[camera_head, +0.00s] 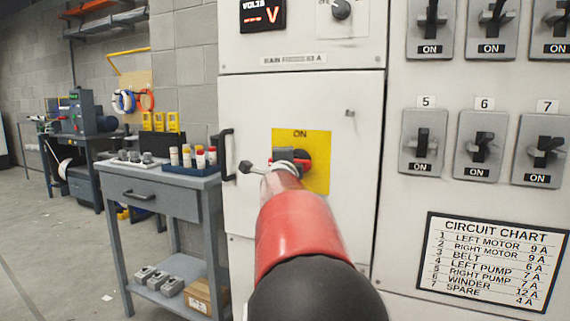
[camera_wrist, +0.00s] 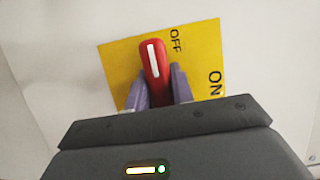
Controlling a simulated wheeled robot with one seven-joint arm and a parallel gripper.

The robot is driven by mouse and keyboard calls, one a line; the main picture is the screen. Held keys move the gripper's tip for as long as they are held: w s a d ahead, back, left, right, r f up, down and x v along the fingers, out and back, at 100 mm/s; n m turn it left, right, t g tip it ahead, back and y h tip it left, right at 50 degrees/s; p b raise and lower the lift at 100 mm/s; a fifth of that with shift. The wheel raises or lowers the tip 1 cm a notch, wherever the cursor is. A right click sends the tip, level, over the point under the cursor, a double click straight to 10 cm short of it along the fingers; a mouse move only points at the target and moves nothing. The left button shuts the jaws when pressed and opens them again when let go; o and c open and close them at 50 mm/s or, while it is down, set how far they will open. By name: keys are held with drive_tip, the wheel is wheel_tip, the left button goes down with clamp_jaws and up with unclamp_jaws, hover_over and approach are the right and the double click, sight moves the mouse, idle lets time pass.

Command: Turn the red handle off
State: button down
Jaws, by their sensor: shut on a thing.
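The red handle (camera_wrist: 155,72) with a white stripe sits on a yellow plate (camera_wrist: 120,62) on the grey-white cabinet. In the wrist view its striped end lies beside the word OFF, and the word ON is away to the right. My gripper (camera_wrist: 159,90) is shut on the red handle, one finger on each side. In the head view, the handle (camera_head: 292,156) lies roughly sideways across its black hub, and ON shows at the top of the plate (camera_head: 318,178). My red and black arm hides the lower left of the plate and part of the handle there.
Several grey breaker switches (camera_head: 423,142), each showing ON, are on the right panel above a circuit chart (camera_head: 495,262). A dark door pull (camera_head: 227,155) is left of the plate.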

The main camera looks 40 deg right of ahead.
drive_tip(key=c, duration=1.2)
unclamp_jaws()
drive_tip(key=p+v, duration=0.1)
drive_tip(key=v, duration=0.6)
drive_tip(key=shift+s+a, duration=0.25)
drive_tip(key=shift+a, duration=0.1)
